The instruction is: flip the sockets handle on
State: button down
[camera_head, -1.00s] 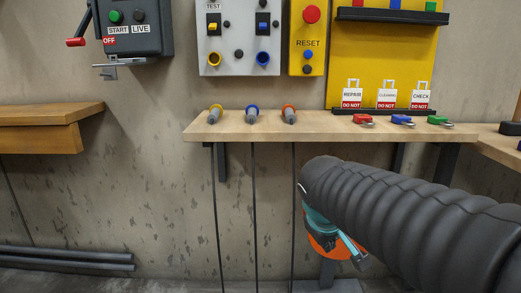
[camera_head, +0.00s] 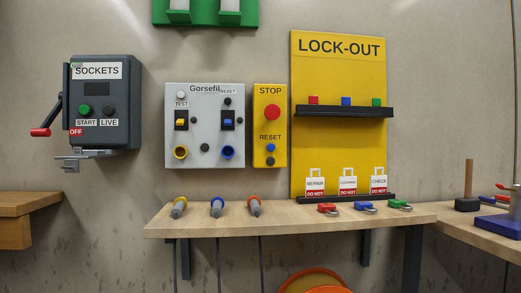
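The dark grey SOCKETS box (camera_head: 120,115) is fixed to the wall at the left of the head view. Its handle (camera_head: 57,110) is on the box's left side and hangs down. The handle's red grip (camera_head: 41,132) points out to the left, beside the red OFF label (camera_head: 76,132). A metal hasp (camera_head: 77,161) sticks out below the box. My gripper is not in view.
A wooden shelf (camera_head: 300,224) below holds three plugs and several padlocks. A grey Gorsefil panel (camera_head: 205,147), a yellow STOP panel (camera_head: 270,148) and a yellow LOCK-OUT board (camera_head: 338,140) hang right of the box. A wooden bench (camera_head: 20,208) stands lower left. The wall before the box is clear.

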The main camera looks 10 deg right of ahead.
aim_at(44, 131)
jog(key=u, duration=1.6)
jog(key=i, duration=1.3)
jog(key=z, duration=0.4)
